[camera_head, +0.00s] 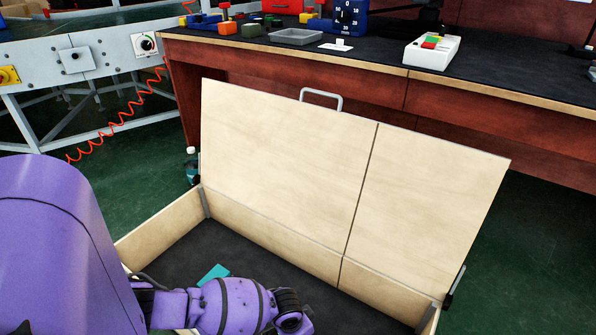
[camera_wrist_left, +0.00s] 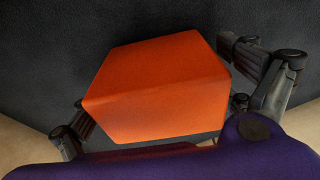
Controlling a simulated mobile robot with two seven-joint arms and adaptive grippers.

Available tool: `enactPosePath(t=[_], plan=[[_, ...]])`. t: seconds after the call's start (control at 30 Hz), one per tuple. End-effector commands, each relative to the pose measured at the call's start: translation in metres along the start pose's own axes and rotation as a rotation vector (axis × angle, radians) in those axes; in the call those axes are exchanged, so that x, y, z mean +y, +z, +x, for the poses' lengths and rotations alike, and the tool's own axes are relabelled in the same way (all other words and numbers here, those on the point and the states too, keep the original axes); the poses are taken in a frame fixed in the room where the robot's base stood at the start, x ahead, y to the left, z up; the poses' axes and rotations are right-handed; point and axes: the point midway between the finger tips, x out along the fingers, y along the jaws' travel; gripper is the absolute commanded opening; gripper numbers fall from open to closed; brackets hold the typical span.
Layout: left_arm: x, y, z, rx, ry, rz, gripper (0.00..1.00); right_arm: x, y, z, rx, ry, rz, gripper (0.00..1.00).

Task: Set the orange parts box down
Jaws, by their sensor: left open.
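The orange parts box (camera_wrist_left: 155,85) fills the middle of the left wrist view, over the dark floor of the wooden chest. It sits between the two fingers of my left gripper (camera_wrist_left: 158,82), which stand apart on either side of it. The jaws are open; I cannot tell if a finger touches the box. In the head view my purple left arm reaches down into the open chest (camera_head: 155,235). The orange box is hidden there, and my left fingers cannot be made out. My right gripper is not in view.
The chest's raised wooden lid (camera_head: 290,165) stands behind my arm. A teal item (camera_head: 214,273) lies on the chest floor beside my arm. A dark-topped workbench (camera_head: 385,62) with several items runs behind. A bottle (camera_head: 191,165) stands near the chest's left corner.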

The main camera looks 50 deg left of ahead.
Motion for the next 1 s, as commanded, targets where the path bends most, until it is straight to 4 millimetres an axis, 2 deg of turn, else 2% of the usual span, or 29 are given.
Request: enactPosePath(t=[0.27, 0.37, 0.7, 0.83, 1.0], plan=[[0.0, -0.001, -0.005, 0.001, 0.0, 0.001, 0.97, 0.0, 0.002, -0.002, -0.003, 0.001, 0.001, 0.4], [0.0, -0.001, -0.019, 0.002, 0.0, 0.001, 0.97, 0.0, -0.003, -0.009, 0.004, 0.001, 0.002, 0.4], [0.0, -0.002, -0.093, 0.003, -0.001, 0.0, 0.97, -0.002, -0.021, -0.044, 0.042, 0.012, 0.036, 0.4], [0.0, -0.002, -0.112, 0.003, -0.001, 0.001, 0.97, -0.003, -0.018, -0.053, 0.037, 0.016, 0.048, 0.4], [0.0, 0.0, -0.123, 0.0, 0.0, 0.001, 0.97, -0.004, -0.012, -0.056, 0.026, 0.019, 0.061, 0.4]])
